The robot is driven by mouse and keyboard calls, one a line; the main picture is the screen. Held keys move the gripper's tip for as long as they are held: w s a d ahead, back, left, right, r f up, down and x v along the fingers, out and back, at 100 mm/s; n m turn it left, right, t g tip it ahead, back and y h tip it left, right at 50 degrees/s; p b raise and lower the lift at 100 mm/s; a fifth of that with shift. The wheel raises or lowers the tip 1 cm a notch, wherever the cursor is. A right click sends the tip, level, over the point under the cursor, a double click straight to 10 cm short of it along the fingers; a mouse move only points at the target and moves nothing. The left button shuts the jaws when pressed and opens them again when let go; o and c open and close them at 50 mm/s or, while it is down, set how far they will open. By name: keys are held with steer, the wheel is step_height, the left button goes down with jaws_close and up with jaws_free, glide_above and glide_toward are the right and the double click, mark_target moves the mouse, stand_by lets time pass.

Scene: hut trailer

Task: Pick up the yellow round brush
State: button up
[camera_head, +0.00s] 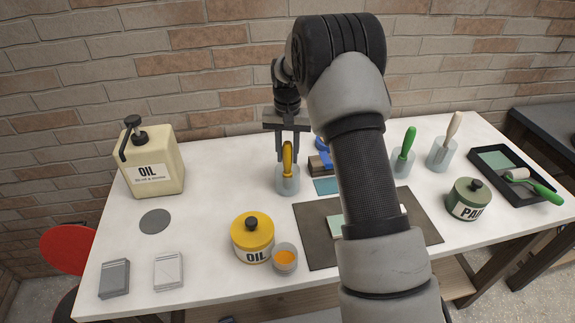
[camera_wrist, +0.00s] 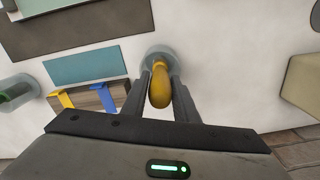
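The yellow round brush (camera_head: 287,158) stands handle-up in a clear cup (camera_head: 288,184) on the white table, near the wall. Its bristle end is not clear to see inside the cup. My gripper (camera_head: 289,150) is above the cup, pointing down, with one finger on either side of the yellow handle. The wrist view shows the yellow handle (camera_wrist: 160,84) between the two fingers, with the cup (camera_wrist: 157,56) behind it. The fingers are apart, and a small gap shows beside the handle in the head view.
A yellow oil tin (camera_head: 252,238) and a small orange-filled cup (camera_head: 285,258) stand in front. A large oil can (camera_head: 152,165) stands left. A green-handled tool (camera_head: 404,150) stands in a cup at right.

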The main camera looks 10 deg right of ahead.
jaws_close()
steer(key=shift+r+b, duration=0.3)
steer(key=shift+r, duration=4.75)
